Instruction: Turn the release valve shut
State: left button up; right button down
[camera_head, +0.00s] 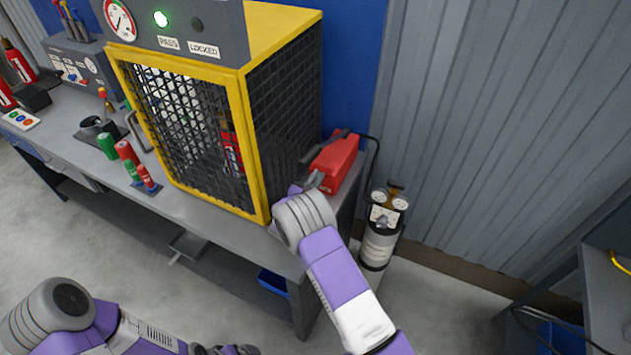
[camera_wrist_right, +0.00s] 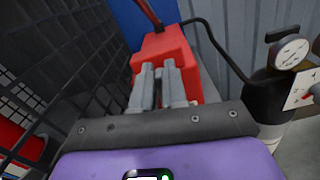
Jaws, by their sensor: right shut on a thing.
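A red hand-pump-like unit (camera_head: 335,160) with a black hose stands on the bench right of the caged cabinet. It also shows in the right wrist view (camera_wrist_right: 172,46), just beyond my fingers. My right gripper (camera_head: 311,183) is at the unit's near end. In the right wrist view its two grey fingers (camera_wrist_right: 160,72) are close together against the red body, shut on a small part there. That part, likely the release valve, is hidden by the fingers.
The yellow-framed mesh cabinet (camera_head: 247,150) stands close left of my right gripper, with a gauge (camera_head: 120,20) and a lit green lamp above. A gas cylinder with gauges (camera_head: 380,235) stands right of the bench. Red and green cylinders (camera_head: 127,153) stand left of the cabinet.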

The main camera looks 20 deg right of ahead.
jog(key=f+m+b, duration=0.1)
jog(key=m+b, duration=0.3)
jog(key=b, duration=0.3)
jog(key=s+d+m+b, duration=0.1)
jog(key=m+b, duration=0.3)
jog(key=b, duration=0.2)
jog(key=f+m+b, duration=0.1)
jog(key=m+b, duration=0.4)
jog(key=b, duration=0.2)
jog(key=shift+s+d+f+b, duration=0.3)
jog(key=shift+s+f, duration=0.05)
jog(key=shift+s, duration=0.05)
jog(key=shift+f+m+b, duration=0.1)
jog(key=shift+m+b, duration=1.15)
jog(key=shift+m, duration=0.25)
jog(key=c, duration=1.2)
grip_release()
jog(key=shift+o, duration=0.2)
jog(key=p+v, duration=0.1)
jog(key=v, duration=0.6)
jog(key=shift+s+a, duration=0.2)
